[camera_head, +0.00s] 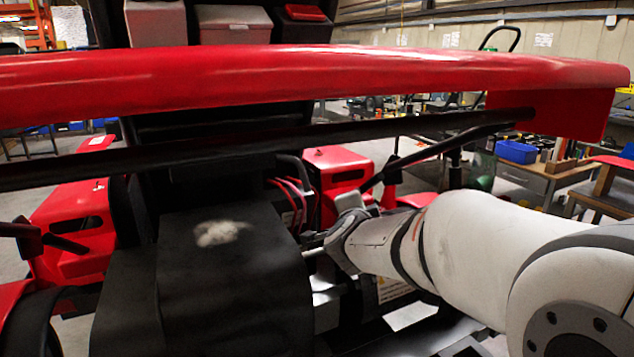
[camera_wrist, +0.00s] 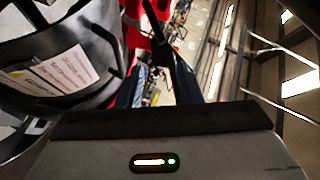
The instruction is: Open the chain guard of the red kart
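The red kart fills the foreground of the head view, with its wide red rear wing (camera_head: 300,80) across the top and a black body cover (camera_head: 200,290) bearing a pale smudge below it. My gripper (camera_head: 345,235) is under the wing, right of that cover, among the kart's dark parts; its fingertips are hidden. In the wrist view, a black curved part (camera_wrist: 50,60) with white labels is at upper left, close to the grey gripper body. I cannot tell for certain which part is the chain guard, or whether my gripper touches it.
A black bar (camera_head: 420,122) runs beneath the wing, above my arm. Red and dark cables (camera_head: 290,195) lie left of my gripper.

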